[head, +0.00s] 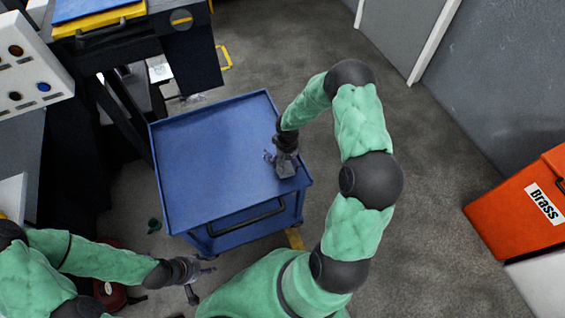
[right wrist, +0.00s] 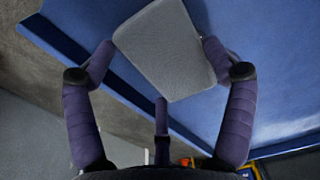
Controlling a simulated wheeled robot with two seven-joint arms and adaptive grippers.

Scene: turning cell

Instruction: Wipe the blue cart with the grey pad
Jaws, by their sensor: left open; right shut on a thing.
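The blue cart (head: 215,160) stands in the middle of the head view, with a flat top and a dark handle on its near side. My right gripper (head: 285,165) is over the right part of the cart top. In the right wrist view it is shut on the grey pad (right wrist: 165,50), with a finger at each side. The pad lies against or just above the blue top (right wrist: 270,80), near its edge; I cannot tell if it touches. My left gripper (head: 198,270) is open and empty, low and in front of the cart's near left corner.
A dark machine with a yellow and blue top (head: 100,20) stands behind the cart to the left. A white panel with buttons (head: 30,70) is at the far left. An orange Brass bin (head: 520,205) is at the right. Grey floor (head: 430,200) is clear between bin and arm.

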